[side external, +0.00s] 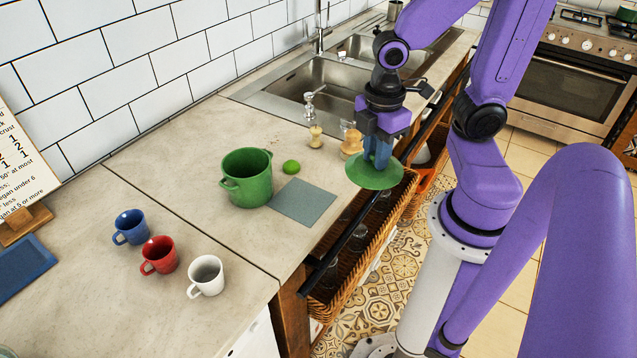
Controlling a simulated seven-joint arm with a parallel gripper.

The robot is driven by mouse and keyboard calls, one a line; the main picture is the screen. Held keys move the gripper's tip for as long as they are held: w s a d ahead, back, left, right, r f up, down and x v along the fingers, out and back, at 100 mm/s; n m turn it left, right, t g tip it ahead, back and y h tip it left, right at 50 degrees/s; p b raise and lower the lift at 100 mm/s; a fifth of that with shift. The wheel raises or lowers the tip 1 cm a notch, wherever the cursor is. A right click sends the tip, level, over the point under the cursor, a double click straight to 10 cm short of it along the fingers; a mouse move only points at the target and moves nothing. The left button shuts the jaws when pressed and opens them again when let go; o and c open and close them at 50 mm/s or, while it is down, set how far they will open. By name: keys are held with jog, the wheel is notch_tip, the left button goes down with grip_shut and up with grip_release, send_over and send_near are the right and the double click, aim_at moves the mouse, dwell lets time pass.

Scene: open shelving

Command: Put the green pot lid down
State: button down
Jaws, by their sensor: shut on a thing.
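The green pot lid (366,175) hangs level under my gripper (378,157), near the counter's front edge and partly out past it. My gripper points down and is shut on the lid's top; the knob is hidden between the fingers. The green pot (247,180) stands upright and open on the counter, to the left of the lid. A flat grey-blue mat (304,202) lies on the counter between the pot and the lid. I cannot tell the exact gap between the lid and the counter.
A green lime (291,167) lies beside the pot. Wooden-topped shakers (315,137) stand behind the lid, near the sink (318,85). Blue (130,227), red (159,255) and white (207,275) mugs stand front left. A dark rail (350,235) runs along the counter front.

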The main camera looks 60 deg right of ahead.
jog(key=w+f, duration=0.3)
jog(key=w, duration=0.1)
jog(key=w+f, duration=0.3)
jog(key=w, duration=0.1)
jog(key=w+f, duration=0.3)
jog(key=w, duration=0.2)
jog(key=shift+w+d+f, duration=0.1)
jog(key=shift+d, duration=0.25)
jog(key=shift+w+f, duration=0.25)
jog(key=shift+f, duration=1.6)
jog(key=shift+f, duration=0.1)
jog(key=c, duration=1)
grip_release()
